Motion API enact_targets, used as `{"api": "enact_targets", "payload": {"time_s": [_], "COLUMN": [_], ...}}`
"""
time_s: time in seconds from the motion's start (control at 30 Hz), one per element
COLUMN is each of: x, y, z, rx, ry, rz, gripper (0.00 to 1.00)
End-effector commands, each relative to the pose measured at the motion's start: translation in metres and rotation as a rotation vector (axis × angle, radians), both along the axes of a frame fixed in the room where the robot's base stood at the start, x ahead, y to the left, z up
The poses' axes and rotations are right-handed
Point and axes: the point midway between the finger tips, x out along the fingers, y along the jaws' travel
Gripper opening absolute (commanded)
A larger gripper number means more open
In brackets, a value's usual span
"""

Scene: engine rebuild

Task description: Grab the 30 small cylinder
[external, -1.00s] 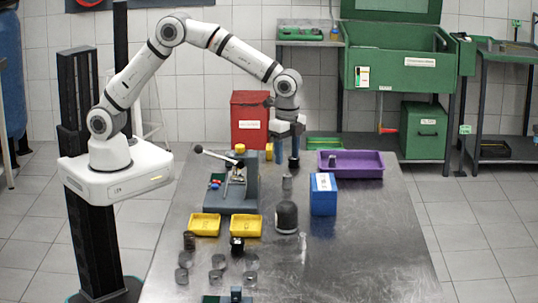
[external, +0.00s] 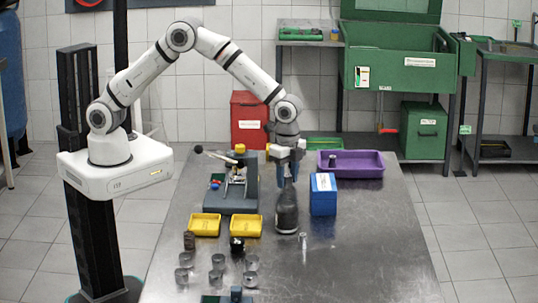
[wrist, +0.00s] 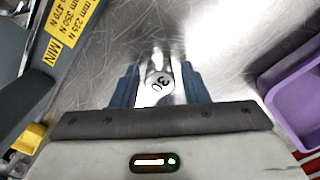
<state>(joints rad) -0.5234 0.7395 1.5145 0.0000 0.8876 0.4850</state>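The small cylinder (wrist: 160,84) is silvery and marked 30. In the wrist view it lies between my two blue fingers, with a gap on each side. My gripper (wrist: 160,76) is open around it, and the cylinder does not look pinched. In the external view my gripper (external: 286,170) points down at the table, just behind and above a dark bottle-shaped object (external: 286,216). There I cannot clearly tell the cylinder apart from the bottle's top and my fingers.
A grey-blue press (external: 232,197) with a lever stands to the left. A blue box (external: 323,196) and a purple tray (external: 365,172) are to the right. Yellow bins (external: 205,226) and several small round parts (external: 217,262) sit nearer the camera. The front right of the table is clear.

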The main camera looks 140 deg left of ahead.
Motion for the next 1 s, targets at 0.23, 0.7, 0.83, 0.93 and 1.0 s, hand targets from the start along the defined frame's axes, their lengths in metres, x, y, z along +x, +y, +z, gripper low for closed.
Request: {"api": "enact_targets", "payload": {"time_s": [0.23, 0.7, 0.83, 0.93, 1.0], "x": [0.000, 0.000, 0.001, 0.001, 0.001], "y": [0.000, 0.000, 0.000, 0.001, 0.001], "z": [0.000, 0.001, 0.009, 0.024, 0.039], "rx": [0.000, 0.001, 0.002, 0.003, 0.003], "ry": [0.000, -0.001, -0.003, -0.005, -0.006], "rz": [0.000, 0.000, 0.000, 0.000, 0.000], "gripper": [0.20, 0.00, 0.00, 0.00, 0.00]}}
